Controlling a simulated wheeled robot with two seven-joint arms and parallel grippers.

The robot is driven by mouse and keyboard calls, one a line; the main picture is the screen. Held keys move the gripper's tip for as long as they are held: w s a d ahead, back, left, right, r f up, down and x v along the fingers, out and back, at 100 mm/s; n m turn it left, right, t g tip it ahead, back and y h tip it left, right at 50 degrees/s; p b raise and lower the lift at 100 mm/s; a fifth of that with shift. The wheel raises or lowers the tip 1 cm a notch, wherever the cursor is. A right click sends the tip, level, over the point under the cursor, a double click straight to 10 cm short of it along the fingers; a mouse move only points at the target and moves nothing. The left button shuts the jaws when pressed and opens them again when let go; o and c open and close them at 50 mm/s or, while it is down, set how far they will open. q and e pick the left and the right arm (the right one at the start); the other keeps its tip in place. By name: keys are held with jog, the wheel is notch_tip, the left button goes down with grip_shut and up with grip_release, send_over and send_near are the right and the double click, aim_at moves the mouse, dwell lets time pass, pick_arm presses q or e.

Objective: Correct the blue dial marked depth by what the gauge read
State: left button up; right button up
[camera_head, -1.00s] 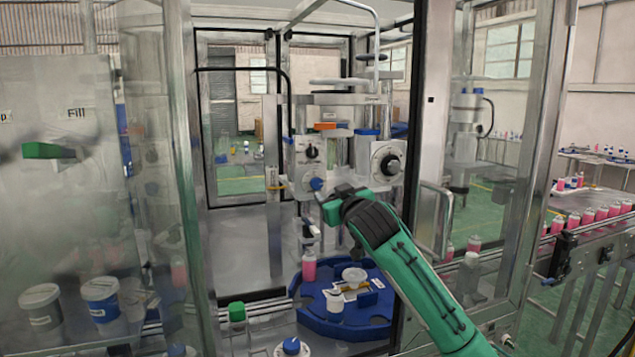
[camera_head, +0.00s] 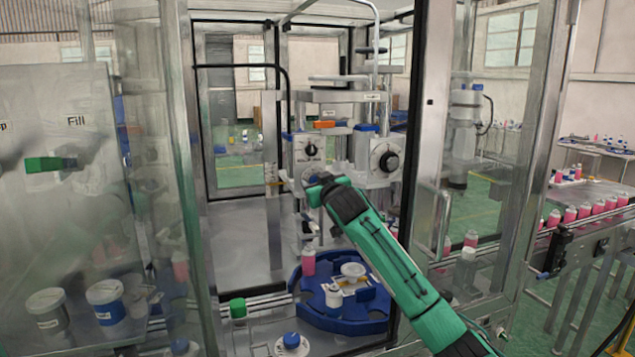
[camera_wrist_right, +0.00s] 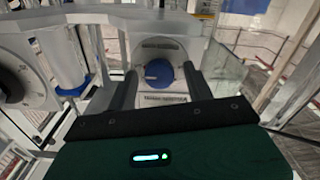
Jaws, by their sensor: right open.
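The blue dial (camera_wrist_right: 158,72) sits on a pale round plate with small dark lettering, too blurred to read. In the right wrist view it lies between the two dark fingers of my right gripper (camera_wrist_right: 160,78), which is open around it. I cannot tell whether the fingers touch it. In the head view my right gripper (camera_head: 316,187) is at the machine's front panel and mostly hides the dial. No gauge reading can be made out.
A black knob on a white scale (camera_head: 388,161) is right of the gripper, a smaller black knob (camera_head: 311,150) above it. Below is a blue rotary table (camera_head: 318,318) with a pink bottle (camera_head: 308,263). Glass doors with metal frames stand on both sides.

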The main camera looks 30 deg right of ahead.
jog(key=c, duration=1)
jog(key=n+p, duration=0.3)
jog(key=shift+r+n, duration=0.15)
jog(key=shift+n, duration=0.15)
jog(key=n+p, duration=0.2)
jog(key=n, duration=0.1)
jog(key=shift+n+p, duration=0.65)
jog(key=shift+n, duration=0.35)
jog(key=shift+f, duration=0.2)
jog(key=shift+a, duration=0.1)
jog(key=o, duration=1)
